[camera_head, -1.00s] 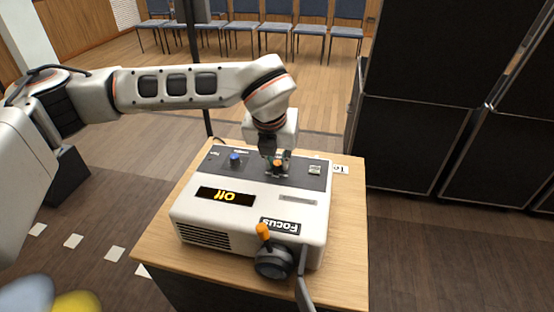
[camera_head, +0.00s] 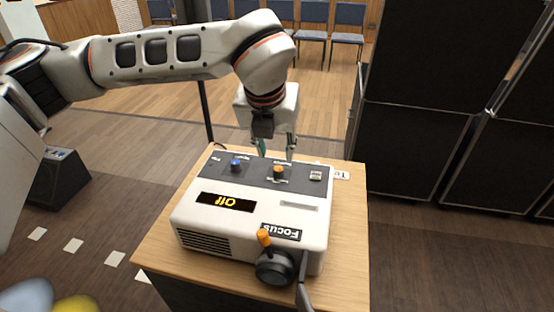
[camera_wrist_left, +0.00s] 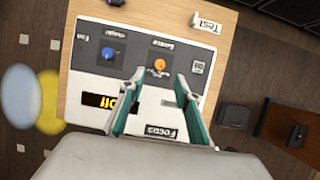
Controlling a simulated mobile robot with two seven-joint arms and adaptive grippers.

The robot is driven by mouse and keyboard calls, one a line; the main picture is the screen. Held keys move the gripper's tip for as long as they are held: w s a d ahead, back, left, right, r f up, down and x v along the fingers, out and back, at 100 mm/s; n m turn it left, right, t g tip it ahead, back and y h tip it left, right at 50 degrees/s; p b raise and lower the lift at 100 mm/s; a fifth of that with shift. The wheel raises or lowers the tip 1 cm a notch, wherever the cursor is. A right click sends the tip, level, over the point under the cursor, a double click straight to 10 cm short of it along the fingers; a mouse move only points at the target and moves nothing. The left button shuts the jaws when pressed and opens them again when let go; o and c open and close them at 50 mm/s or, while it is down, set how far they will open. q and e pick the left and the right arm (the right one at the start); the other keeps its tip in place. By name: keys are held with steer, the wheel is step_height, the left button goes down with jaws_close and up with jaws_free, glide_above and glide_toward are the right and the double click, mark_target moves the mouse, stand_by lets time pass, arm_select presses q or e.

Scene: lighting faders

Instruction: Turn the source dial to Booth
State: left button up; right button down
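The projector-like white device (camera_head: 240,240) stands on a wooden table, with a grey control strip along its far side. The source dial is the orange knob (camera_head: 278,171) on that strip; in the left wrist view the orange knob (camera_wrist_left: 160,65) has "Source" printed beside it. Its exact pointing is too small to tell. My left gripper (camera_head: 275,153) is open and empty just above the orange knob, apart from it. In the left wrist view its two teal fingers (camera_wrist_left: 160,80) are spread either side of the knob's line. My right gripper is not in view.
A blue knob (camera_head: 236,163) and a small switch (camera_head: 316,175) flank the dial. The display (camera_head: 226,202) reads "Off". Black cases (camera_head: 415,145) stand to the right.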

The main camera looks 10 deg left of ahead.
arm_select(q)
steer(key=shift+v, duration=2)
